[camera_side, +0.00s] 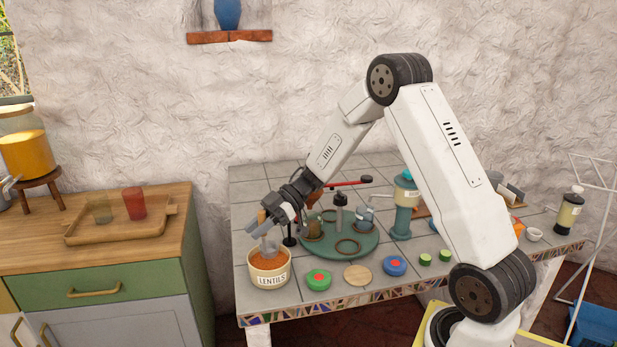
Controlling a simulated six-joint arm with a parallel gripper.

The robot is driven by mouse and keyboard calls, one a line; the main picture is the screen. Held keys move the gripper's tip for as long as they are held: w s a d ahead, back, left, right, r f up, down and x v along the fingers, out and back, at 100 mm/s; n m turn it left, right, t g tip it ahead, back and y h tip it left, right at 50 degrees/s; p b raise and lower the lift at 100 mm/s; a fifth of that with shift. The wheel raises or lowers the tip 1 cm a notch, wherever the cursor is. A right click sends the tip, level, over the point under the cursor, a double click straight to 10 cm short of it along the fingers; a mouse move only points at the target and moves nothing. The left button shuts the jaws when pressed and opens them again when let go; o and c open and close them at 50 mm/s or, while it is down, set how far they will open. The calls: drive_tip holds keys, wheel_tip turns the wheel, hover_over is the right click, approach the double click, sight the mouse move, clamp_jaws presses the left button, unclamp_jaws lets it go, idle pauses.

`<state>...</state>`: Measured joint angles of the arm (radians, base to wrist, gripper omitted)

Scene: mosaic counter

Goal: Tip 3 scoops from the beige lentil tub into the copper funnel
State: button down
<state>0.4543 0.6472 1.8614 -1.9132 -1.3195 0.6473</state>
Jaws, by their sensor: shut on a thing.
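My gripper (264,228) is above the tub, pointing down and left. It is shut on a scoop (268,247), whose greyish bowl reaches down into the tub's mouth. A wooden-looking handle end (261,215) shows beside the fingers. How deep the scoop sits in the lentils is hard to tell. A copper-coloured piece, likely the copper funnel (313,200), shows partly behind my wrist above the green turntable; most of it is hidden.
The round green turntable (350,262) carries jars, rings and a grey post close right of the tub. Green and blue lids (394,266) and a wooden disc (357,274) lie along the front edge. A teal grinder-like stand (403,210) rises farther right.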

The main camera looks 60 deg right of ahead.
drive_tip(key=shift+f, duration=2.4)
wheel_tip(320, 180, up, 8)
drive_tip(key=shift+f, duration=0.2)
idle(0.4)
wheel_tip(320, 180, up, 13)
drive_tip(key=w+d, duration=0.2)
drive_tip(key=d, duration=1.7)
drive_tip(key=shift+w+f, duration=0.1)
drive_tip(key=shift+f, duration=2.3)
